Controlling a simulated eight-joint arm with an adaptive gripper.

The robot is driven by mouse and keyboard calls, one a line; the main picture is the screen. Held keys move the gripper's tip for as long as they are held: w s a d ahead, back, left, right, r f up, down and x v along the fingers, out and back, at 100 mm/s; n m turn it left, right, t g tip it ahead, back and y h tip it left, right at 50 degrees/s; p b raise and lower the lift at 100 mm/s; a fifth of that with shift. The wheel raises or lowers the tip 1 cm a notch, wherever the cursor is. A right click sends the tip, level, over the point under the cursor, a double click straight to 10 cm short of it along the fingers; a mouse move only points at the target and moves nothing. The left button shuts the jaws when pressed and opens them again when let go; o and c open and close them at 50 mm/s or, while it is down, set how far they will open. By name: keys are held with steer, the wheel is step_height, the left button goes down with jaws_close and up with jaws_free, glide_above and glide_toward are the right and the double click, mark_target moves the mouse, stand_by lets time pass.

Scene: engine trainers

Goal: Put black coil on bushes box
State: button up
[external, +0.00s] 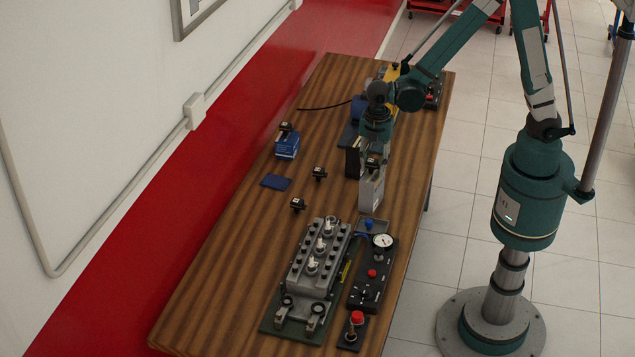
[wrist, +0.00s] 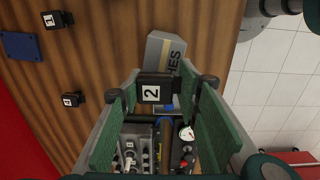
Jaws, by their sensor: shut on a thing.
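The black coil (wrist: 154,87) with a white "2" label is between the fingertips of my gripper (wrist: 158,92) in the wrist view. My gripper is shut on it. In the external view, the coil (external: 374,162) is at the top of the grey bushes box (external: 370,193), below my gripper (external: 372,154). The box shows "HES" lettering in the wrist view (wrist: 160,50), partly hidden behind the coil. I cannot tell whether the coil touches the box.
Loose black coils (external: 319,173) (external: 298,204) lie left of the box; another sits on a blue box (external: 287,147). A flat blue piece (external: 275,182) lies nearby. The engine block trainer (external: 318,258) and gauge panel (external: 375,272) stand in front. A dark box (external: 353,160) stands close behind.

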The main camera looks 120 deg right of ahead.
mark_target(371, 162)
steer(key=shift+f, duration=0.15)
steer(key=o, duration=1)
steer(key=shift+c, duration=0.2)
steer(key=shift+r, duration=0.25)
step_height(371, 162, up, 12)
steer(key=shift+s+a, duration=0.1)
steer(key=shift+a, duration=0.05)
stand_by(0.5)
